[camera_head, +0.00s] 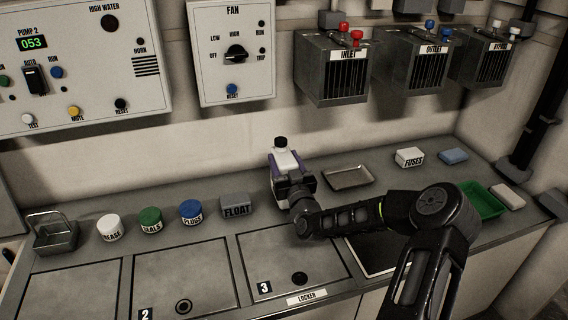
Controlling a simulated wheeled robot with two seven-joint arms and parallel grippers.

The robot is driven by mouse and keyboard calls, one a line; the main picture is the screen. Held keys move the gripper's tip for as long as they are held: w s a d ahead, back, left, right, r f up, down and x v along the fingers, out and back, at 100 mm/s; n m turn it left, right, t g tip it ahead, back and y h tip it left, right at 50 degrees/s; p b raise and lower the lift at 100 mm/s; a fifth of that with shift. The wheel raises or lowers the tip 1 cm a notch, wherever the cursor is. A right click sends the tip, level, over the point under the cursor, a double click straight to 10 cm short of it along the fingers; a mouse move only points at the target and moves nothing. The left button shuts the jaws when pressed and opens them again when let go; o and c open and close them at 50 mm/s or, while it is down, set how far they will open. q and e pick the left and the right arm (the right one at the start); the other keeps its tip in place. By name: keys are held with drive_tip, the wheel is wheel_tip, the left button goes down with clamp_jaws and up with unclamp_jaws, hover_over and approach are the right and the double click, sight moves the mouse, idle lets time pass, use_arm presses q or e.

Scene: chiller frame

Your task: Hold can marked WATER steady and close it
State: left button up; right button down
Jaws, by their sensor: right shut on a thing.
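A can (285,160) with a purple body, a pale upper part and a black cap (281,142) stands at the back of the counter, near the wall. Its label is hidden, so I cannot read WATER on it. The cap sits on top of the can; I cannot tell how tight it is. My right gripper (291,186) reaches in from the right and is shut on the can from the front, covering its lower part. My left gripper is out of view.
Left of the can stand a FLOAT box (236,207), a blue-lidded tub (191,212), a green-lidded tub (150,220) and a white tub (110,228). A metal tray (348,178) lies to its right, then a FUSES box (409,157). A green tray (482,203) is farther right.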

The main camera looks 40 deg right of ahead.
drive_tip(key=shift+f, duration=0.35)
drive_tip(key=shift+f, duration=0.15)
drive_tip(key=c, duration=0.5)
unclamp_jaws()
drive_tip(key=v, duration=1.2)
drive_tip(key=shift+a+r, duration=0.1)
drive_tip(key=shift+r, duration=0.1)
